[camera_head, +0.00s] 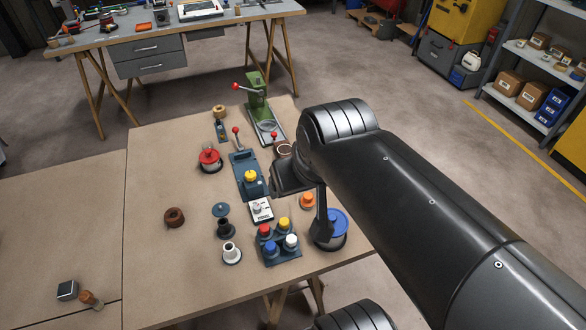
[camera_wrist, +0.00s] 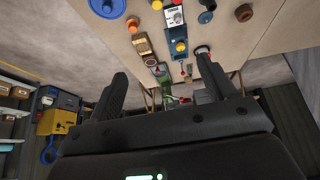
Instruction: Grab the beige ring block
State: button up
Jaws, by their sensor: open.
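A tan block (camera_wrist: 142,45) with a darker mark on its face lies on the table in the wrist view, beyond the orange knob. Its spot in the head view is hidden by my arm. A beige ring (camera_head: 219,111) stands at the far side of the table in the head view; I cannot tell which of the two is the ring block. My gripper (camera_wrist: 163,68) is open and empty, its two fingers apart above the table. The tan block shows between the fingers' directions, apart from both.
A green press (camera_head: 258,98) stands at the table's far edge. The table's left part is mostly clear.

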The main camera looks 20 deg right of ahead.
jog(key=w+d+f+g, duration=0.15)
jog(key=w+f, duration=0.25)
jog(key=w, duration=0.4)
jog(key=w+d+f+g, duration=0.1)
jog(key=w+d+f, duration=0.2)
jog(key=w, duration=0.5)
jog(key=w+d+f+g, duration=0.2)
jog(key=w+d+f, duration=0.15)
jog(key=w, duration=0.45)
jog(key=shift+g, duration=0.55)
jog(key=w+f, duration=0.1)
jog(key=f, duration=0.5)
jog(key=w+d+f, duration=0.1)
jog(key=w+f, duration=0.1)
jog(key=f, duration=0.5)
jog(key=w+d+f, duration=0.1)
jog(key=w+f, duration=0.1)
jog(key=f, duration=0.4)
jog(key=shift+d+f, duration=0.2)
jog(key=shift+f, duration=0.05)
jog(key=shift+c, duration=0.6)
jog(key=c, duration=1)
jog(key=shift+r, duration=0.1)
